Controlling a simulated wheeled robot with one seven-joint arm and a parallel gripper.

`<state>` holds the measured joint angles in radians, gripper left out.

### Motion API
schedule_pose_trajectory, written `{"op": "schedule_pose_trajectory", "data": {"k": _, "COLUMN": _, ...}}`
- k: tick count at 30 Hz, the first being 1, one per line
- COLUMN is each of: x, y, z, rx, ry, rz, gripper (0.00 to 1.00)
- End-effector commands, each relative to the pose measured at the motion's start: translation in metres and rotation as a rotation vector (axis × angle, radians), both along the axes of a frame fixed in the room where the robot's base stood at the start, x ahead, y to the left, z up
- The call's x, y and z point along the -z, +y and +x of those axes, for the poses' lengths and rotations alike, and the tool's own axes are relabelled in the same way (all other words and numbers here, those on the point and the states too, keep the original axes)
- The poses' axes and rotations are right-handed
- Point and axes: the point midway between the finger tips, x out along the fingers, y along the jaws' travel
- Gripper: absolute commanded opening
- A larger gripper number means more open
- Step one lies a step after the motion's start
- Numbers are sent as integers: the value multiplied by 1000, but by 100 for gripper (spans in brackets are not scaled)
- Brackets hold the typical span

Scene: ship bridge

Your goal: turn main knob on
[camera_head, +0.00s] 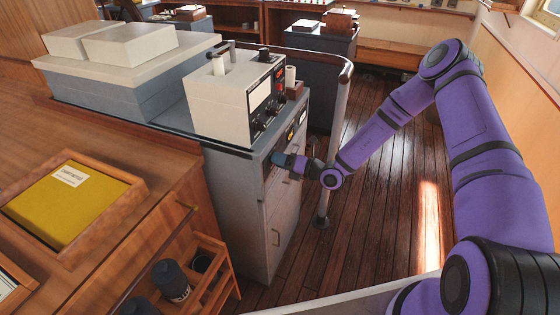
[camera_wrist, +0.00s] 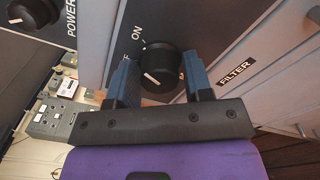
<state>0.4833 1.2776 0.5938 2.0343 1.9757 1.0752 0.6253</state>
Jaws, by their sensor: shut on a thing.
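In the wrist view a round black knob (camera_wrist: 160,68) sits on a grey panel between the two blue fingers of my gripper (camera_wrist: 158,72). The fingers are shut on it, one on each side. A short white mark shows on the knob's face. The printed words beside it read ON and a partly hidden word ending in F. No "main" label shows. In the head view my gripper (camera_head: 281,160) is at the front face of the grey cabinet (camera_head: 236,185), just under its top edge, and hides the knob.
A second black knob (camera_wrist: 32,12) by the word POWER is at the upper left of the wrist view. A FILTER label (camera_wrist: 236,72) is at the right. A white instrument box (camera_head: 222,105) stands on the cabinet. A handrail post (camera_head: 336,130) stands close beside my forearm. Wooden floor (camera_head: 385,215) is clear.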

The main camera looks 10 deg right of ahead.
Motion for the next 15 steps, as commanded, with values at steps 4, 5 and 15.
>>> {"op": "schedule_pose_trajectory", "data": {"k": 4, "x": 1, "y": -1, "z": -1, "rx": 1, "ry": 56, "rz": 33, "gripper": 23}}
{"op": "schedule_pose_trajectory", "data": {"k": 5, "x": 2, "y": -1, "z": -1, "rx": 2, "ry": 65, "rz": 38, "gripper": 23}}
{"op": "schedule_pose_trajectory", "data": {"k": 15, "x": 2, "y": -1, "z": -1, "rx": 2, "ry": 106, "rz": 66, "gripper": 23}}
